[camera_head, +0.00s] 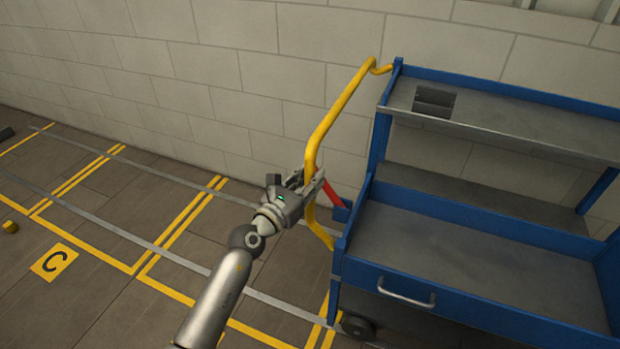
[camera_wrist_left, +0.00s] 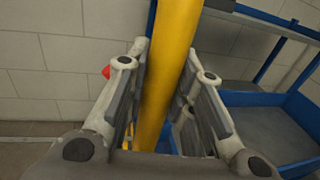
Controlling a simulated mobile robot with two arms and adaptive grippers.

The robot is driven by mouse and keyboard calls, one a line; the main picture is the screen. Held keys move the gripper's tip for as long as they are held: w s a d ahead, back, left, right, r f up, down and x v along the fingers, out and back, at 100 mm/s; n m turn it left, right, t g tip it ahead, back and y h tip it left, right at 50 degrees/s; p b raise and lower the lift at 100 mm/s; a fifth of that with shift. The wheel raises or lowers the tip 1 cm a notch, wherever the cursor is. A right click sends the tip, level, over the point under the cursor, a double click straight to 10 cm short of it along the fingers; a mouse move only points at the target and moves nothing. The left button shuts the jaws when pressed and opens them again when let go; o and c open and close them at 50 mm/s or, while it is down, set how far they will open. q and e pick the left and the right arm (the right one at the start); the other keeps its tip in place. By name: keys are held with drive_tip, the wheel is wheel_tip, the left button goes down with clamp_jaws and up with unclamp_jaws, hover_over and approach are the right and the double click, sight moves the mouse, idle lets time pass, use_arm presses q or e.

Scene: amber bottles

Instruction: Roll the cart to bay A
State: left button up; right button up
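The blue cart (camera_head: 455,225) with grey shelves stands against the wall at the right in the head view. Its yellow handle (camera_head: 332,118) rises at its left end. My left gripper (camera_head: 313,184) is at the lower part of the handle. In the left wrist view the yellow bar (camera_wrist_left: 172,60) runs between the two fingers, which look closed on it. A red lever (camera_head: 331,196) sits beside the handle, partly behind my fingers. A caster (camera_head: 357,326) shows under the cart's near left corner. No bay A mark is in view. My right gripper is out of view.
Yellow lines mark floor bays; one has a yellow plate with the letter C (camera_head: 54,261). Grey strips (camera_head: 110,226) run along the floor. The block wall (camera_head: 235,85) is behind. Floor left of the cart is mostly clear.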

use_arm(q)
clamp_jaws()
drive_tip(key=shift+d+r, duration=0.1)
drive_tip(key=shift+d, duration=0.1)
drive_tip(key=s+d+p, duration=0.2)
drive_tip(key=d+p, duration=0.1)
drive_tip(key=d, duration=0.3)
drive_tip(key=shift+d, duration=0.15)
drive_tip(key=shift+o, duration=2.2)
unclamp_jaws()
drive_tip(key=shift+a, duration=0.25)
drive_tip(key=shift+o, duration=1.1)
drive_tip(key=shift+w+a, duration=0.15)
drive_tip(key=shift+a, duration=0.25)
drive_tip(key=shift+o, duration=0.9)
drive_tip(key=shift+a, duration=0.3)
drive_tip(key=shift+d, duration=0.25)
drive_tip(key=shift+d, duration=0.1)
